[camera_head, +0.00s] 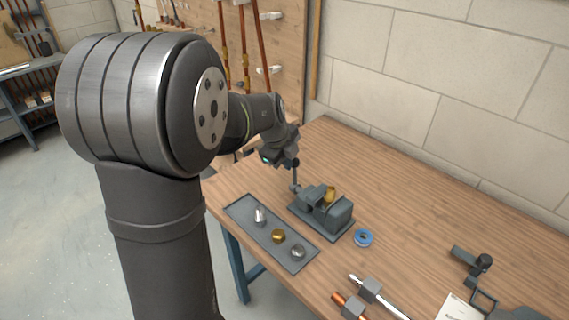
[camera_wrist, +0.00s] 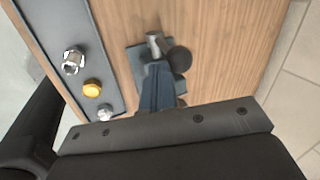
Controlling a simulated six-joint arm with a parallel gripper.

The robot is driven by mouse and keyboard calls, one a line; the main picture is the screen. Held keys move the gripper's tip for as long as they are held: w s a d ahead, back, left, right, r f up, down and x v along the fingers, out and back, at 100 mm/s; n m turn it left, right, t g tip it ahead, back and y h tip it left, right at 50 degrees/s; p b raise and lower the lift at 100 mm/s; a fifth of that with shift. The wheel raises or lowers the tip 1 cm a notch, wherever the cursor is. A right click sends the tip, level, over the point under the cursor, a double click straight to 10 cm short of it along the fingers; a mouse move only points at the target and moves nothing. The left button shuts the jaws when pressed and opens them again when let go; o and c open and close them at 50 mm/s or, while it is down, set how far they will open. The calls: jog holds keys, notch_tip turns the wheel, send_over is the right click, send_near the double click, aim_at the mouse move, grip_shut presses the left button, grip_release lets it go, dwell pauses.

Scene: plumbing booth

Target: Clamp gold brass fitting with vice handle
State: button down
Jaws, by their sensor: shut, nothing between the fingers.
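The grey vice (camera_head: 340,215) stands on the wooden bench in the head view. The gold brass fitting (camera_head: 330,194) is upright between its jaws; whether they touch it I cannot tell. The vice handle (camera_head: 295,178), a thin upright bar with knobbed ends, is at the vice's left end. My gripper (camera_head: 289,161) is shut and empty, by the handle's upper end; a gap or contact there is unclear. In the wrist view the handle's dark round knob (camera_wrist: 179,60) shows just beyond my gripper, above part of the vice base (camera_wrist: 136,58). The clamped fitting is hidden in that view.
A grey tray (camera_head: 240,209) left of the vice holds two silver fittings and another gold one (camera_head: 278,237), also in the wrist view (camera_wrist: 92,89). A blue tape ring (camera_head: 363,238) lies right of the vice. Pipes and tools lie at front right. The bench behind the vice is clear.

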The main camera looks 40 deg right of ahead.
jog(key=shift+d+r+y, duration=0.15)
jog(key=shift+d+y, duration=0.15)
jog(key=shift+d, duration=0.5)
jog(key=shift+d+r+y, duration=0.15)
jog(key=shift+d+y, duration=0.15)
jog(key=shift+d, duration=0.5)
jog(key=a+r, duration=0.2)
jog(key=a, duration=0.2)
notch_tip(320, 180, up, 9)
send_over(296, 158)
jog(key=s+a, duration=0.1)
jog(key=a, duration=0.4)
jog(key=shift+s+a, duration=0.1)
jog(key=shift+s, duration=0.1)
